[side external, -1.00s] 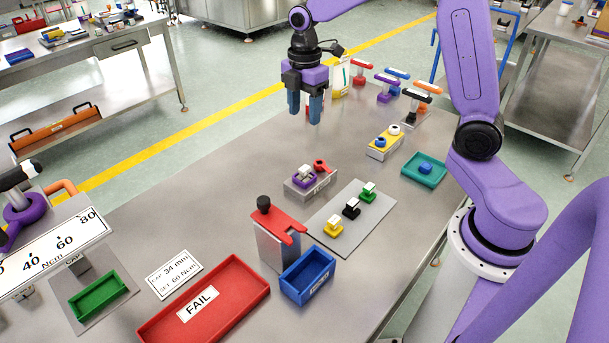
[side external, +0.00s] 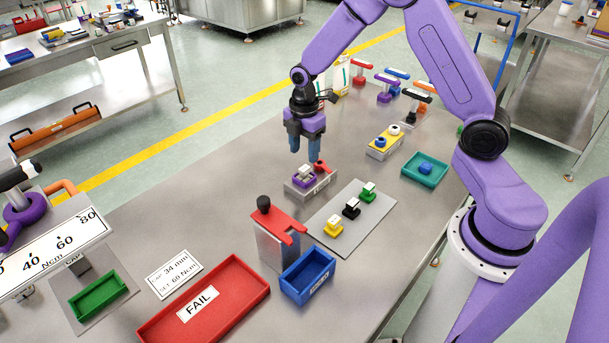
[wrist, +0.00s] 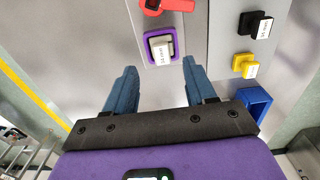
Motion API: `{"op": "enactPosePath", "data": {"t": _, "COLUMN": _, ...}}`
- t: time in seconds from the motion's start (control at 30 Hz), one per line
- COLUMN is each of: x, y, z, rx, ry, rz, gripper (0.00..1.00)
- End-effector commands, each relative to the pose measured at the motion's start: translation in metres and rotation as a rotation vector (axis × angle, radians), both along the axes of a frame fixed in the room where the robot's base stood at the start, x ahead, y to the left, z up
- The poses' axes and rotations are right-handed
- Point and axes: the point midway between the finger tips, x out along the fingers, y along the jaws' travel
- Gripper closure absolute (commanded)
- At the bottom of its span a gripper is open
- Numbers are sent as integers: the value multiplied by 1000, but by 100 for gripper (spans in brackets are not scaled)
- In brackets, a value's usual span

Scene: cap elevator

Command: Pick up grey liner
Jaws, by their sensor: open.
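The grey liner (side external: 304,171) appears to be the small pale grey block seated in a purple square frame (side external: 299,183) on a metal block; its label is too small to read. In the wrist view the liner (wrist: 161,50) sits inside the purple frame, just beyond my fingertips and between their lines. My gripper (side external: 305,160) points down above the liner, close over it and apart from it as far as I can tell. Its blue fingers (wrist: 160,70) are open with nothing between them.
A red clamp (side external: 321,167) stands right beside the purple frame. A grey plate (side external: 375,221) to the right carries yellow, black and green pieces with white tops. A red-topped fixture (side external: 280,219), blue bin (side external: 308,277) and red FAIL tray (side external: 245,309) stand in front.

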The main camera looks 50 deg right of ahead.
Motion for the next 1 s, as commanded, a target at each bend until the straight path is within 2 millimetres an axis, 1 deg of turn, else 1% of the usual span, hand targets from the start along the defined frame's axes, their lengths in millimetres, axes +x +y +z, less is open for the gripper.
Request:
{"op": "enactPosePath", "data": {"t": 0.13, "x": -1, "y": 0, "z": -12, "rx": 0, "ry": 2, "rz": -1, "gripper": 45}}
{"op": "enactPosePath", "data": {"t": 0.3, "x": -3, "y": 1, "z": -36, "rx": -1, "ry": 3, "rz": -2, "gripper": 45}}
{"op": "enactPosePath", "data": {"t": 0.4, "x": -3, "y": 2, "z": -46, "rx": -1, "ry": 2, "rz": -1, "gripper": 45}}
{"op": "enactPosePath", "data": {"t": 0.53, "x": -3, "y": 2, "z": -52, "rx": 0, "ry": 0, "rz": -1, "gripper": 45}}
{"op": "enactPosePath", "data": {"t": 0.73, "x": -2, "y": 2, "z": -53, "rx": 0, "ry": -1, "rz": -1, "gripper": 45}}
{"op": "enactPosePath", "data": {"t": 0.77, "x": -3, "y": 2, "z": -53, "rx": 0, "ry": -1, "rz": -1, "gripper": 48}}
{"op": "enactPosePath", "data": {"t": 0.8, "x": -3, "y": 2, "z": -53, "rx": 0, "ry": -1, "rz": -1, "gripper": 61}}
{"op": "enactPosePath", "data": {"t": 0.87, "x": -3, "y": 2, "z": -53, "rx": 0, "ry": -1, "rz": -1, "gripper": 80}}
{"op": "enactPosePath", "data": {"t": 0.9, "x": -3, "y": 2, "z": -53, "rx": 0, "ry": -1, "rz": -1, "gripper": 94}}
{"op": "enactPosePath", "data": {"t": 0.93, "x": -3, "y": 2, "z": -53, "rx": 0, "ry": -1, "rz": -1, "gripper": 100}}
{"op": "enactPosePath", "data": {"t": 1.0, "x": -3, "y": 2, "z": -52, "rx": 0, "ry": -1, "rz": -1, "gripper": 100}}
